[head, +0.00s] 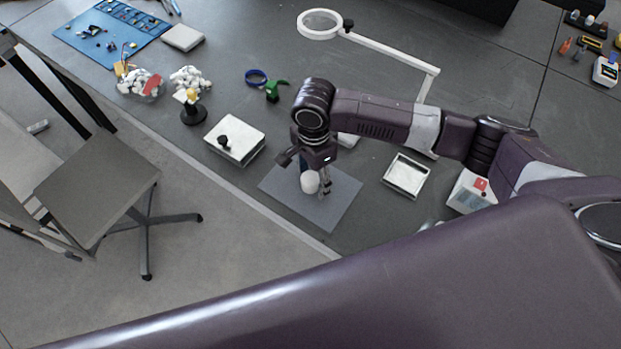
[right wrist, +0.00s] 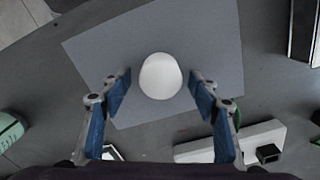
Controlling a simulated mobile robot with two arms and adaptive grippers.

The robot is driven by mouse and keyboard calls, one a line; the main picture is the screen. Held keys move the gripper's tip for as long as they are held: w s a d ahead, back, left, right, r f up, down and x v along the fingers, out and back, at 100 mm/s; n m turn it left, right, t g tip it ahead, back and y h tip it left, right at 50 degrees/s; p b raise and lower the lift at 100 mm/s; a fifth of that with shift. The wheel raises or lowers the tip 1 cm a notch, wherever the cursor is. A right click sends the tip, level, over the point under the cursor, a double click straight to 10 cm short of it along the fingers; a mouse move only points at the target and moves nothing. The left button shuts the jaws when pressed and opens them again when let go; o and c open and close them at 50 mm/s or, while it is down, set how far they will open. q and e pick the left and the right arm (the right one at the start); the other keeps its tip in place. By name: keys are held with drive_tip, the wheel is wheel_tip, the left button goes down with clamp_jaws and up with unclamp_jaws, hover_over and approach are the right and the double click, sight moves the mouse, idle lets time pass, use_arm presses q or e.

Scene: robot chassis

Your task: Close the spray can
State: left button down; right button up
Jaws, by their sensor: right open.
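The white, round-topped spray can (head: 310,182) stands on a grey mat (head: 342,200) at the table's front edge. The right wrist view shows it from above as a smooth white dome (right wrist: 160,77); whether this is a cap or the can's own top I cannot tell. My right gripper (head: 307,174) is over the mat at the can, pointing down. In the right wrist view its blue-padded fingers (right wrist: 160,88) are spread, one on each side of the dome, with gaps on both sides. My left gripper is not in view.
A white box with a black knob (head: 235,139) stands left of the mat, a white tray (head: 407,174) right of it. Behind are a green item (head: 272,92) and a magnifier lamp (head: 320,23). A chair (head: 97,192) stands off the table's front edge.

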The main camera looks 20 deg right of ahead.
sight(313, 176)
drive_tip(key=c, duration=0.9)
drive_tip(key=shift+r, duration=0.1)
wheel_tip(313, 176, up, 20)
idle(0.4)
